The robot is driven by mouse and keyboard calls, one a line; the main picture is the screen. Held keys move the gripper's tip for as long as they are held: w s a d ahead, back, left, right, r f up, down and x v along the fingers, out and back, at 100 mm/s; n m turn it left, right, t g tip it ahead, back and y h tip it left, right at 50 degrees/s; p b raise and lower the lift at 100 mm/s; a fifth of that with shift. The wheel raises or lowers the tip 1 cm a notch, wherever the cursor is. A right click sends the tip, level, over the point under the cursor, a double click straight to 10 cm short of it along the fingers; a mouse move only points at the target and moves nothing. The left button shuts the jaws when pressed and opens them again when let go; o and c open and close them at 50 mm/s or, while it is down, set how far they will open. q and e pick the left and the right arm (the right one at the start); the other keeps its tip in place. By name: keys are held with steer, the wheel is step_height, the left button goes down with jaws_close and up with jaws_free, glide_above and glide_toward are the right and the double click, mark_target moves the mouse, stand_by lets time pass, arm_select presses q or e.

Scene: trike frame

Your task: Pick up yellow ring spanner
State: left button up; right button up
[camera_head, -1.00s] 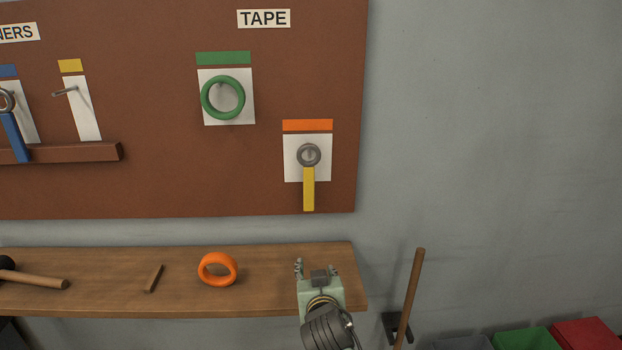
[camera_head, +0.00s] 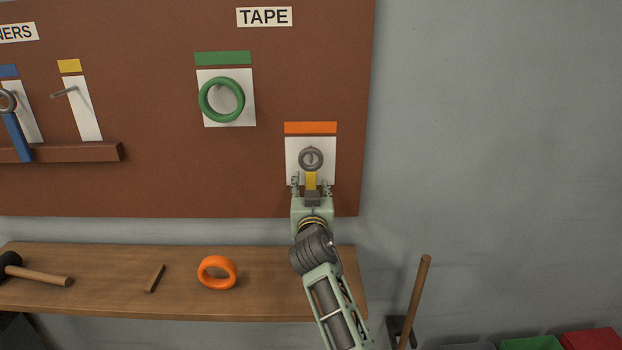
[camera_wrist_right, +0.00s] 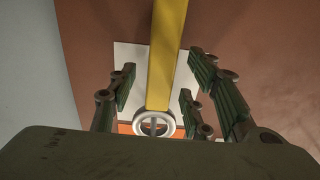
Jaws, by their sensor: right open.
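The yellow ring spanner (camera_head: 311,180) hangs by its grey ring on a peg in front of a white card under an orange label. My right gripper (camera_head: 311,188) is at the lower part of its handle, which it partly hides in the head view. In the right wrist view the yellow handle (camera_wrist_right: 166,55) runs between the open fingers of the right gripper (camera_wrist_right: 160,95), with a gap on both sides. The ring (camera_wrist_right: 154,124) shows at the handle's far end. My left gripper is not in view.
The brown board (camera_head: 150,190) also holds a green tape ring (camera_head: 222,99) and a blue spanner (camera_head: 15,135). Below, a wooden shelf (camera_head: 110,296) carries an orange ring (camera_head: 217,272), a small wooden stick and a hammer. Bare wall lies to the right.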

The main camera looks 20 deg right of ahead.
steer(key=shift+x, duration=0.8)
steer(key=shift+w+f, duration=0.1)
steer(key=shift+w, duration=0.05)
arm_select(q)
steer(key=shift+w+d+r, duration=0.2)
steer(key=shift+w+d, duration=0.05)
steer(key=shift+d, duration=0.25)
arm_select(e)
jaws_close()
